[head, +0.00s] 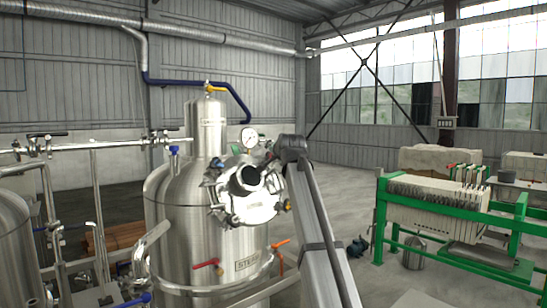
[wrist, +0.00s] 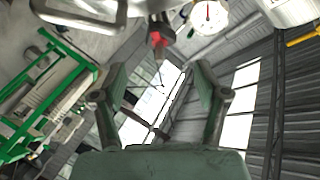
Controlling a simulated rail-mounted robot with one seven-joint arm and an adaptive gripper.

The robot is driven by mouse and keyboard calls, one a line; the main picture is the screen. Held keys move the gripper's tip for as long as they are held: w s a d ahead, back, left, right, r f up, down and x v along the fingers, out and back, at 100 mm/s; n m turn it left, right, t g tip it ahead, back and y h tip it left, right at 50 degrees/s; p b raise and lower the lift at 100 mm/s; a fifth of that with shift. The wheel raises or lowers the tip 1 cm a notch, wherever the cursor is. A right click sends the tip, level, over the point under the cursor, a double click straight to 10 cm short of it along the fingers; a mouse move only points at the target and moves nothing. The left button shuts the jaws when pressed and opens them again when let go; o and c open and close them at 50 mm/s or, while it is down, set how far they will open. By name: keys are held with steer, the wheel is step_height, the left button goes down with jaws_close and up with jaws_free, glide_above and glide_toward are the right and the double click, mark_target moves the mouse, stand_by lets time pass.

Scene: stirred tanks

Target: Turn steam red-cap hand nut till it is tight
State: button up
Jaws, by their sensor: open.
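A red-capped hand nut (wrist: 157,40) on a dark stem shows at the top middle of the wrist view. My gripper (wrist: 160,78) is open in that view, its two green-grey fingers spread wide. The nut appears just past the fingertips, centred between them; nothing is held. In the head view, the steel tank (head: 200,225) has a plate that seems to read STEAM (head: 247,264). A round hatch (head: 247,200) with clamps around it sits on its shoulder. My arm reaches up to the hatch's right side; there I cannot make out the red cap or my fingers clearly.
A pressure gauge (head: 249,137) stands above the hatch; it also shows close by in the wrist view (wrist: 208,15). A red-handled valve (head: 207,264) is low on the tank. Pipes (head: 95,210) stand left.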

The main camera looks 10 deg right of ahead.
steer(key=v, duration=0.3)
steer(key=shift+s, duration=0.15)
